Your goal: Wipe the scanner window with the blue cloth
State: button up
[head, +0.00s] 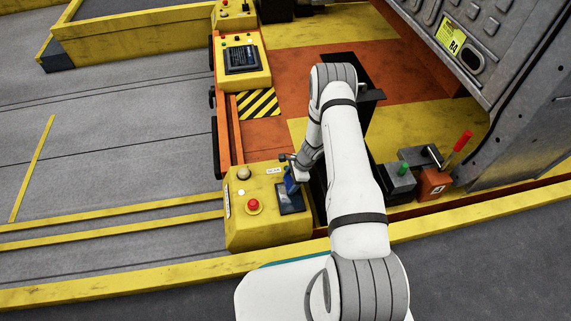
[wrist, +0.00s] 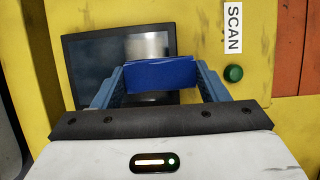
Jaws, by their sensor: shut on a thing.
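The blue cloth (wrist: 160,74) is held between the two blue-grey fingers of my gripper (wrist: 160,82). In the head view, my gripper (head: 294,175) points down at the yellow console, with the blue cloth (head: 289,187) beneath it. The scanner window (wrist: 90,58) is a dark glossy rectangle set in the yellow panel. The cloth lies across the window's lower right part in the wrist view and covers some of it. The window (head: 291,201) also shows in the head view. I cannot tell whether the cloth touches the glass.
A SCAN label (wrist: 233,27) and a green button (wrist: 233,73) sit right of the window. A red button (head: 253,206) is on the same console. A second yellow console with a screen (head: 242,58) stands farther back. Levers (head: 462,141) stand at the right.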

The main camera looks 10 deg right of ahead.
jog(key=shift+w, duration=0.4)
jog(key=shift+d+r+p, duration=0.1)
jog(key=shift+r+p, duration=0.15)
jog(key=shift+p, duration=0.15)
jog(key=shift+r+p, duration=1.9)
jog(key=shift+r, duration=1.9)
